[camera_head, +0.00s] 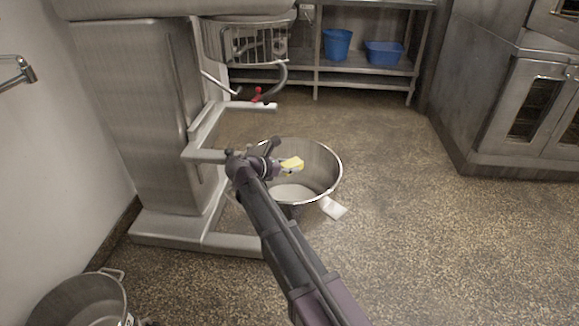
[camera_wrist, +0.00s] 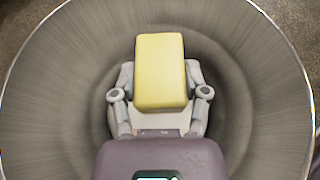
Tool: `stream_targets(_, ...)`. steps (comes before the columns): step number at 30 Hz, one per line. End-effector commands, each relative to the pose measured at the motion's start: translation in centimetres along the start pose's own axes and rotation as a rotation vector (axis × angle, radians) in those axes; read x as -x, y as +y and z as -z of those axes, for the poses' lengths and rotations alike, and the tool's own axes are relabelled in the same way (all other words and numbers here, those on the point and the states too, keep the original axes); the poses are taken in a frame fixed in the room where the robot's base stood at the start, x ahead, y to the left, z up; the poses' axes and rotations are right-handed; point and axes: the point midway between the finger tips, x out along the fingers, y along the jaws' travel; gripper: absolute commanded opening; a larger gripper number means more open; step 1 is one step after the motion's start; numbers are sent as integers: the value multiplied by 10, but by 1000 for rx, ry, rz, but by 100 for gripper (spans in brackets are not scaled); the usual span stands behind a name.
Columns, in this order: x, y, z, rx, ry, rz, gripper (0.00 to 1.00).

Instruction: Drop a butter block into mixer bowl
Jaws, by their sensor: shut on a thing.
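A yellow butter block (camera_wrist: 160,72) is held between the fingers of my gripper (camera_wrist: 160,95) in the wrist view. In the head view the butter block (camera_head: 292,164) shows at the end of my gripper (camera_head: 284,168), above the opening of the metal mixer bowl (camera_head: 325,165). The bowl stands by the mixer's base, and its bottom looks pale. In the wrist view the round bowl wall (camera_wrist: 60,90) surrounds the block and gripper. My arm hides part of the bowl's near left side in the head view.
The large steel mixer (camera_head: 150,110) stands at the left, its bowl arms (camera_head: 205,155) beside the bowl. A small white object (camera_head: 333,208) lies by the bowl's right side. A metal pot (camera_head: 85,300) stands at the lower left. The floor at the right is clear, before the oven (camera_head: 510,90).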

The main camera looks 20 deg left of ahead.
Motion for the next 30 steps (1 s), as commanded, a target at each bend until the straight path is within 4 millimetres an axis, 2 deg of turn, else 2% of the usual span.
stream_targets(2,0,0,0,0,0,0,10)
stream_targets(3,0,0,0,0,0,0,71)
stream_targets(6,0,0,0,0,0,0,99)
stream_targets(22,0,0,-1,0,0,0,99)
stream_targets(30,5,0,-12,0,0,0,99)
